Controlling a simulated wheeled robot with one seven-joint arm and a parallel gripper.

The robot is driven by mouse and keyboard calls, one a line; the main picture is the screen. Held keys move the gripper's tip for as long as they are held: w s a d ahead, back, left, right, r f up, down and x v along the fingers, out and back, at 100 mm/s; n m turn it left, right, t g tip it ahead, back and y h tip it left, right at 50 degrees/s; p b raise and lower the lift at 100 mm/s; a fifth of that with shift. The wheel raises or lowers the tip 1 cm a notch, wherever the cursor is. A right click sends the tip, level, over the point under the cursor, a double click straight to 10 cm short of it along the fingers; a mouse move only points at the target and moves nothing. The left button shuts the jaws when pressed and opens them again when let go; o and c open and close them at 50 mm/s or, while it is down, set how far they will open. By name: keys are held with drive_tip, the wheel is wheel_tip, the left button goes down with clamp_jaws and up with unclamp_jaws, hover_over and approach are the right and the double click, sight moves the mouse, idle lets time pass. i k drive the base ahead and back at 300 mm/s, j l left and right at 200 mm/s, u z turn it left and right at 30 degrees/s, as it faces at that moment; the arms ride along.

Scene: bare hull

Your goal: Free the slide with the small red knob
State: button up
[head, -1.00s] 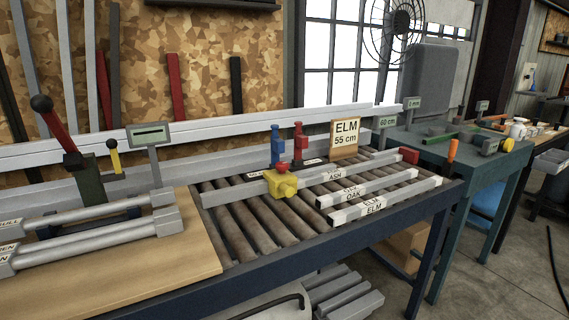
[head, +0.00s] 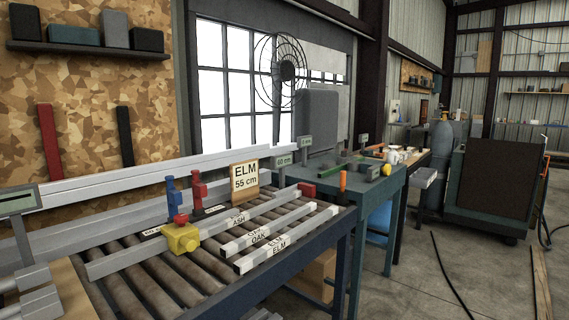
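The small red knob (head: 181,218) sits on top of the yellow slide block (head: 181,238). The block is on a grey bar (head: 130,257) that lies across the roller table, with the label ASH near its far end. A blue clamp-like post (head: 172,197) and a red one (head: 198,190) stand just behind the block. I cannot tell from here whether the slide is locked.
Light bars labelled OAK and ELM (head: 285,240) lie on the rollers (head: 150,290) at right. An ELM 55 cm card (head: 245,178) stands behind. A green bench (head: 362,205) adjoins on the right.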

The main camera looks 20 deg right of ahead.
sight(180, 219)
drive_tip(key=i+u, duration=0.25)
drive_tip(key=i, duration=0.2)
drive_tip(key=i+u, duration=0.2)
drive_tip(key=i, duration=0.25)
drive_tip(key=i+l+u, duration=0.25)
drive_tip(key=i, duration=0.2)
drive_tip(key=i+l+u, duration=0.25)
drive_tip(key=i, duration=0.2)
drive_tip(key=j, duration=0.1)
